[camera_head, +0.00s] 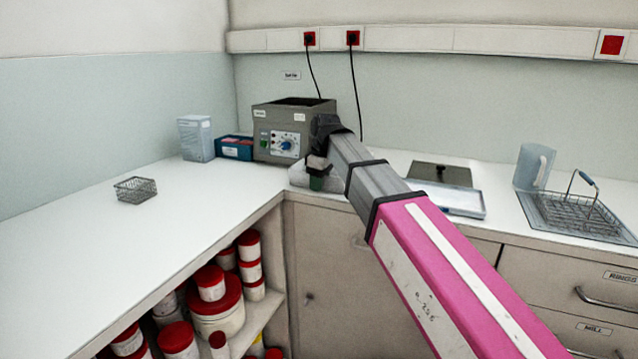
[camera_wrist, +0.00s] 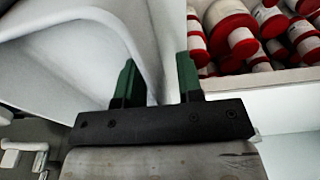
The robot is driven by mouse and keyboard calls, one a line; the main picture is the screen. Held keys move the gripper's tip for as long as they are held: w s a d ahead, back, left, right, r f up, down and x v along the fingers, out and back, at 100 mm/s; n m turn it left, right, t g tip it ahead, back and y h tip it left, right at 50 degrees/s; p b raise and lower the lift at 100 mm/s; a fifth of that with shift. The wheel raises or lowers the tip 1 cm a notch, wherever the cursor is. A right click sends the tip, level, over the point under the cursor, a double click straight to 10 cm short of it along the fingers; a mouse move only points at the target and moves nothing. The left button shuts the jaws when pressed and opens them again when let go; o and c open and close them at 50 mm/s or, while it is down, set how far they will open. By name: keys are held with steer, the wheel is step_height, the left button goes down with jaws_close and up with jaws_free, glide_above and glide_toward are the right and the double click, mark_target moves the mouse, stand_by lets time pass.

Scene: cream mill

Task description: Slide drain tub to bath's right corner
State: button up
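The bath is a grey box (camera_head: 265,120) with a dial panel, standing at the counter's back corner. A pale tub (camera_head: 299,175), which looks like the drain tub, sits in front of the bath's right part, near the counter's front edge. It is partly hidden by my gripper. In the wrist view the tub's white wall (camera_wrist: 75,48) fills the upper left. My gripper (camera_wrist: 158,85) has its green fingers apart, with the tub's rim and side wall seemingly between them. Contact with the wall cannot be told. My gripper also shows at the tub in the head view (camera_head: 317,180).
A wire basket (camera_head: 135,189) is on the left counter. Red-lidded jars (camera_head: 217,305) fill the shelf below.

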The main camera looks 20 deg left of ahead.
steer(key=r, duration=0.3)
steer(key=d+r, duration=0.1)
steer(key=r, duration=0.6)
steer(key=shift+d+r, duration=0.15)
steer(key=shift+r, duration=0.2)
steer(key=shift+s, duration=0.1)
